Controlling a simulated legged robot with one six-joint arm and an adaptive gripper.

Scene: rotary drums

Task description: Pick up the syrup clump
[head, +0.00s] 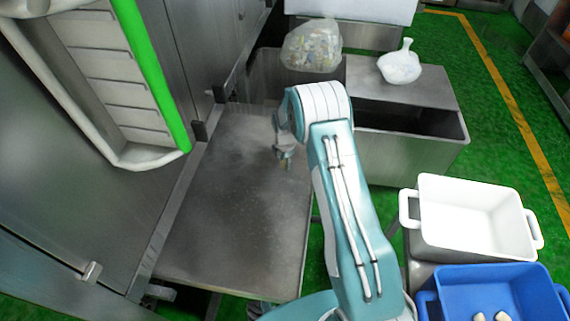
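My gripper (285,158) hangs at the end of my arm, over the metal table in the middle of the head view. It is small and partly hidden by my arm, so I cannot tell whether it is open or shut. I see nothing that is clearly a syrup clump. Two small cream-coloured pieces (491,316) lie in the blue bin (427,311) at the bottom right, cut by the picture's edge. I cannot tell what they are. My gripper is far from them.
The metal table (220,235) looks bare, with pale smudges. A white bin (440,254) stands behind the blue bin. A clear bag of mixed bits (312,46) and a white tied bag (400,66) are at the back. A green-edged drum opening (150,75) overhangs at left.

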